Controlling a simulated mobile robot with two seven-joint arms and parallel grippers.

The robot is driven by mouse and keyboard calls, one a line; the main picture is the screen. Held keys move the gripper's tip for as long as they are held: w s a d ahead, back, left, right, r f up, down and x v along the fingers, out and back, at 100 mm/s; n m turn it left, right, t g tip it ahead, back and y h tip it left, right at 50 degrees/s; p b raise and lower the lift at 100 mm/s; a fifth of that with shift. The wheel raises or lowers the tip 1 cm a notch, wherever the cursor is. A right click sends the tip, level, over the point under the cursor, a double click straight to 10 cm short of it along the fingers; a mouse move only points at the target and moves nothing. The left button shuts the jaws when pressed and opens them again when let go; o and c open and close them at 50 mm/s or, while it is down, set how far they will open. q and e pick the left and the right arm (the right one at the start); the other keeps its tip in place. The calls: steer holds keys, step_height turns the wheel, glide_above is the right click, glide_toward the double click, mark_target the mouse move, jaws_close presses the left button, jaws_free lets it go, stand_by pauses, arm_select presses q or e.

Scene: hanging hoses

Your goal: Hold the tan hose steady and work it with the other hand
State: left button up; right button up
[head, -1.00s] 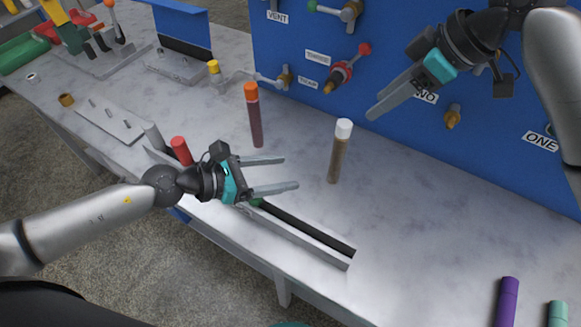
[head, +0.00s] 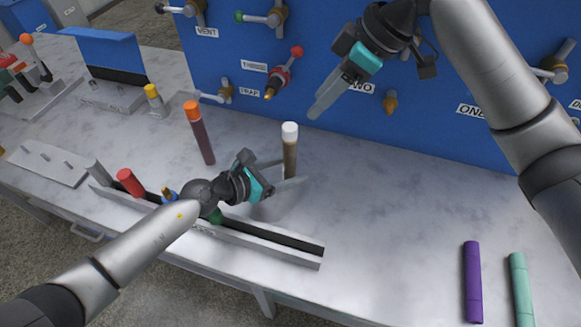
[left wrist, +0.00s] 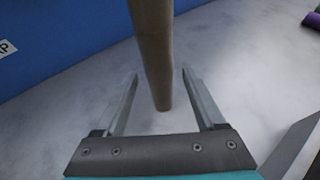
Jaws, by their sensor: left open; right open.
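The tan hose (head: 290,158) with a white top hangs upright over the workbench in the head view. In the left wrist view the tan hose (left wrist: 154,60) comes down between the two fingers, a little beyond their tips or level with them. My left gripper (head: 292,171) is open at the hose's lower part, one finger in front of it and one at its left; it also shows in the left wrist view (left wrist: 158,75). I cannot tell whether a finger touches the hose. My right gripper (head: 318,108) is empty above and right of the hose's white top.
A dark red hose (head: 202,138) with an orange top hangs to the left. The blue panel (head: 440,125) with valves and nozzles stands behind. A purple piece (head: 472,282) and a mint piece (head: 521,290) lie at the right. A rail (head: 270,250) runs along the front edge.

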mark_target(291, 128)
arm_select(q)
steer(key=shift+w+d+f, duration=0.2)
steer(key=shift+w+d, duration=0.05)
steer(key=shift+d, duration=0.2)
steer(key=shift+c, duration=0.4)
jaws_close()
arm_select(e)
steer(key=shift+o, duration=0.4)
steer(key=shift+o, duration=1.3)
steer(key=shift+s+a, duration=0.1)
steer(key=shift+a, duration=0.05)
steer(key=a+f+m+h, duration=0.1)
steer(key=f+m, duration=0.1)
steer(key=f, duration=0.1)
steer(key=w+a+f+m+t+h, duration=0.1)
steer(key=a+f+m, duration=0.1)
steer(key=f, duration=0.1)
steer(key=a+f+m+t, duration=0.1)
steer(key=a+f+m, duration=0.1)
steer(key=f+m, duration=0.1)
steer(key=shift+w+h, duration=0.4)
